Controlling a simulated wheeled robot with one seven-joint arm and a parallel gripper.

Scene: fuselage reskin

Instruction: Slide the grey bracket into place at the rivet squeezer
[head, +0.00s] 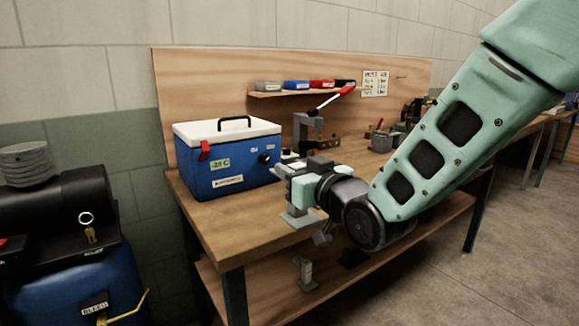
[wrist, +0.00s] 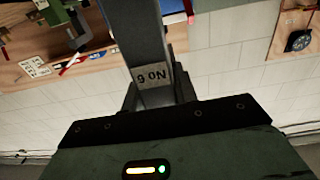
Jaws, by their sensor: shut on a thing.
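The bracket hangs below the jaws and ends in a flat foot. In the wrist view the bracket (wrist: 140,40) runs up the picture from between the fingers, with an upside-down label near the grip. The rivet squeezer (head: 302,132), a dark frame with a red-tipped lever, stands farther back on the bench, apart from the bracket. My gripper hides part of the squeezer's base.
A blue cooler with a white lid (head: 226,160) stands on the workbench (head: 216,222), left of the squeezer. A shelf (head: 290,93) with small bins is behind. Another small grey labelled piece (head: 306,274) shows low down by the lower shelf. The bench's front left is clear.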

